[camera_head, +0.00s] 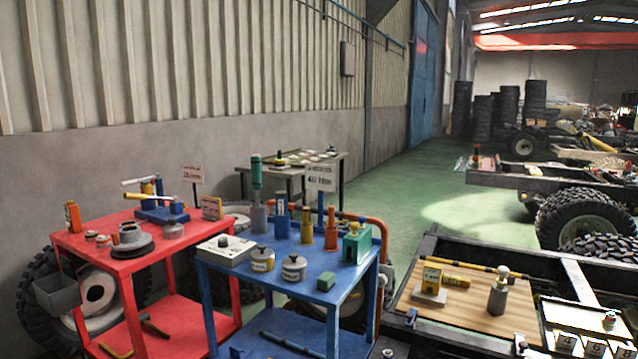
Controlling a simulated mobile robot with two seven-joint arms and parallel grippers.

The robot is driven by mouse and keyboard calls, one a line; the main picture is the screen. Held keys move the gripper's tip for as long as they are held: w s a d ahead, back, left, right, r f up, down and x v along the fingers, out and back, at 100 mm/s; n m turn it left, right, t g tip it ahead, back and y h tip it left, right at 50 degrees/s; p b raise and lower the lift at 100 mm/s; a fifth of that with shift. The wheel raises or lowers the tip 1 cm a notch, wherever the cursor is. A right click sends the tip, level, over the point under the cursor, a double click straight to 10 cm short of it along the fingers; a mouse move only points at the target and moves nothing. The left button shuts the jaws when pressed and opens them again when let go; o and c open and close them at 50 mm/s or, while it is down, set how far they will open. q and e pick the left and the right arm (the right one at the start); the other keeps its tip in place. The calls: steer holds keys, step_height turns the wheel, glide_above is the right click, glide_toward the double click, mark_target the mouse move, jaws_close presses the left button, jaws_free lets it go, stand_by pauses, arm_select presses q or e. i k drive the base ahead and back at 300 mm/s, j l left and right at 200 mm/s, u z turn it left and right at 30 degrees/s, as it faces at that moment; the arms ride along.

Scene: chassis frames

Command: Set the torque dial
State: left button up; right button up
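No part labelled as a torque dial can be made out for certain. A pale panel (568,318) at the lower right carries a small knob (609,319) and number tiles reading about 4 and 6; the frame's bottom edge cuts it off. A sign on the blue cart (320,178) seems to read 40 Nm. A smaller sign behind the red cart (193,175) is too blurred to read surely. Neither of my grippers shows.
The red cart (85,245) at left holds tools and round parts. The blue cart holds several bottles and two lidded pots. A wooden board (465,318) on the dark chassis frame bears a yellow box and a grey bottle. Green floor (400,200) is open beyond.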

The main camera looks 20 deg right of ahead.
mark_target(222, 243)
steer(key=i+u, duration=0.25)
steer(key=i, duration=0.6)
steer(key=i+l+u, duration=0.25)
steer(key=i, duration=0.55)
steer(key=i+j, duration=0.05)
steer(key=j, duration=0.05)
